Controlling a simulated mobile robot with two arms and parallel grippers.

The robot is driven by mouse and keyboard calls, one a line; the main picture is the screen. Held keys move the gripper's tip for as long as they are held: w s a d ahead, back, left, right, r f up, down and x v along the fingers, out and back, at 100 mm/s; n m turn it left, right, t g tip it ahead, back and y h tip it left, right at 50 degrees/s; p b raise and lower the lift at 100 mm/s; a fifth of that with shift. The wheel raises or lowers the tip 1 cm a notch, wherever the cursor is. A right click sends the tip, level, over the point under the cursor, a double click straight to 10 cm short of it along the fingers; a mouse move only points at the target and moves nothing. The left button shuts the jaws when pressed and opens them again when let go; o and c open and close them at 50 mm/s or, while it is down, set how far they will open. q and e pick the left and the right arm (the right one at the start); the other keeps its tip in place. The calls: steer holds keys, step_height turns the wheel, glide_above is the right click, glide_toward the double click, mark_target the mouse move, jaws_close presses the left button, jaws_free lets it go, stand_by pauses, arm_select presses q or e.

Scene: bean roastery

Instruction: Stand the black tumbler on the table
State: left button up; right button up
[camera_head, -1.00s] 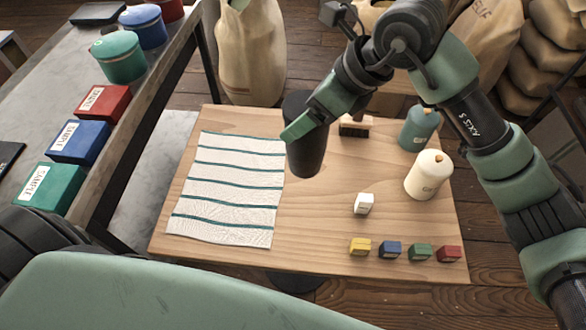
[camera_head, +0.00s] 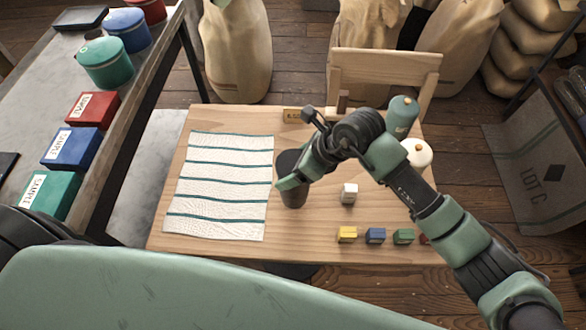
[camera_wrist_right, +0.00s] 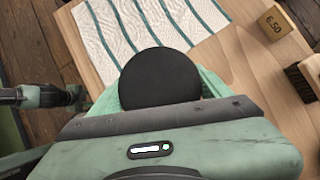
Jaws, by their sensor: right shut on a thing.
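The black tumbler (camera_head: 294,199) is upright over the wooden table (camera_head: 320,225), just right of the striped cloth. My right gripper (camera_head: 288,183) is shut around its side. Its base is at or very close to the table top; I cannot tell whether it touches. In the right wrist view the tumbler's round black top (camera_wrist_right: 160,76) shows in front of the gripper body, which hides its lower part.
A striped cloth (camera_head: 222,185) lies left of the tumbler. A price block (camera_head: 293,116) and a chair (camera_head: 385,62) are behind.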

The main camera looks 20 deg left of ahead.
arm_select(q)
steer(key=shift+d+r, duration=0.15)
steer(key=shift+d, duration=0.35)
arm_select(e)
step_height(320, 180, down, 2)
steer(key=shift+f, duration=0.1)
steer(key=o, duration=2.1)
arm_select(q)
steer(key=shift+a, duration=0.1)
step_height(320, 180, down, 3)
steer(key=b, duration=0.3)
steer(key=shift+a, duration=0.15)
arm_select(e)
steer(key=v, duration=1.2)
